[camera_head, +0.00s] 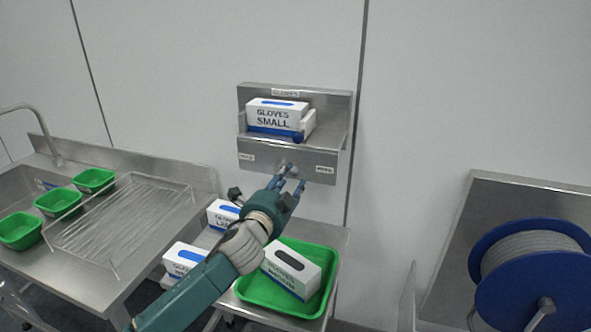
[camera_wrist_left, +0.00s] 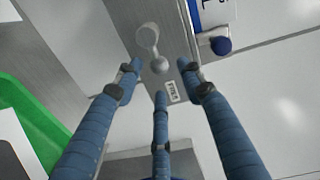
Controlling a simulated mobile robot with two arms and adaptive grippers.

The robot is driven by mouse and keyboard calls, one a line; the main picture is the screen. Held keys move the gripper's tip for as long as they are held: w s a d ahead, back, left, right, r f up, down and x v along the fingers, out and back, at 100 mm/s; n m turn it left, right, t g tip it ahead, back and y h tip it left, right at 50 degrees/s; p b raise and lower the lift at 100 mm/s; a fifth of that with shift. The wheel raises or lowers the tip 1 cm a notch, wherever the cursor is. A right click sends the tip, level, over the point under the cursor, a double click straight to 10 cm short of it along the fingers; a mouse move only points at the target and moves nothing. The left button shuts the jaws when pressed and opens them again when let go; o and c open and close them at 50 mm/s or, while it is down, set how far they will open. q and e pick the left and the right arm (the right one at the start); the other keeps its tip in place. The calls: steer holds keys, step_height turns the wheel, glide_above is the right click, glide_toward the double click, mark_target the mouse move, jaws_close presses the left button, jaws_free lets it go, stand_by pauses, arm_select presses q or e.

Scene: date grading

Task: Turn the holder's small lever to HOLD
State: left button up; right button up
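The steel glove holder (camera_head: 312,160) is fixed to the wall, with a GLOVES SMALL box (camera_head: 275,118) on it. The small grey lever (camera_head: 284,168) is on its front face, partly hidden by my fingers; the left wrist view shows the lever with its round knob (camera_wrist_left: 159,66). A small label (camera_head: 246,157) is at the left of the face and another (camera_head: 324,169) at the right; I cannot read them surely. My left gripper (camera_head: 290,182) is at the front face. Its blue fingers (camera_wrist_left: 160,80) are spread around the knob, with no clear contact. My right gripper is not in view.
A blue knob (camera_head: 298,138) sits at the box's lower right. Below stand a green tray (camera_head: 250,295) with a glove box (camera_head: 291,268) and more glove boxes (camera_head: 222,214). A sink bench (camera_head: 150,250) is at left, a blue hose reel (camera_head: 530,275) at right.

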mark_target(294, 174)
arm_select(q)
steer(key=shift+x, duration=2.85)
steer(key=shift+f, duration=0.1)
jaws_close()
